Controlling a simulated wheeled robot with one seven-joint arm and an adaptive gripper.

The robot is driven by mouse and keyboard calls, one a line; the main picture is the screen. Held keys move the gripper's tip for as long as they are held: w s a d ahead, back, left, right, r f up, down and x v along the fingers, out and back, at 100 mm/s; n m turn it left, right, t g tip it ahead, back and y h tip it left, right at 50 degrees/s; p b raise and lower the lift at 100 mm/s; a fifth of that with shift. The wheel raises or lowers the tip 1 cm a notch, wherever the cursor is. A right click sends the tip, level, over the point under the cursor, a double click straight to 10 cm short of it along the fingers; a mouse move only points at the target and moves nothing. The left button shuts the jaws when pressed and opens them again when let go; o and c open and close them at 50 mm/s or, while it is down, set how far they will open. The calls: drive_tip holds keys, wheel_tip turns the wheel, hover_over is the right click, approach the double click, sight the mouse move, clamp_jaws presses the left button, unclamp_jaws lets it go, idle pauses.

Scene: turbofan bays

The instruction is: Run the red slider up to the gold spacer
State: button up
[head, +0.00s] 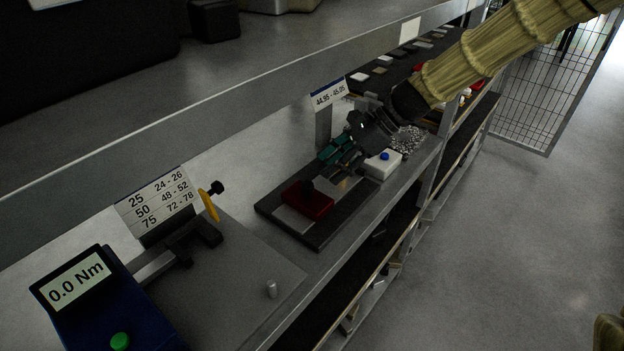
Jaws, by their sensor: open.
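The red slider (308,201) is a red block on a dark base plate (329,234) with a pale track. A dark knob appears at its upper edge. My gripper (336,168), with teal parts, reaches down from the upper right just behind and right of the slider. Its jaws are open and hold nothing that I can see. I cannot tell whether a fingertip touches the slider or its knob. I cannot clearly make out the gold spacer; the track right of the slider is dim and partly covered by my gripper.
A white box with a blue button (383,164) stands right of the base plate. A sign reading 44.95 - 45.05 (329,94) is behind. A torque meter (88,300) reading 0.0 Nm and a small metal cylinder (271,289) are at left. A shelf edge (240,94) runs above the bench.

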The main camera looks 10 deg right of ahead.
sight(308, 184)
drive_tip(key=shift+p+x, duration=0.65)
drive_tip(key=shift+x, duration=2.95)
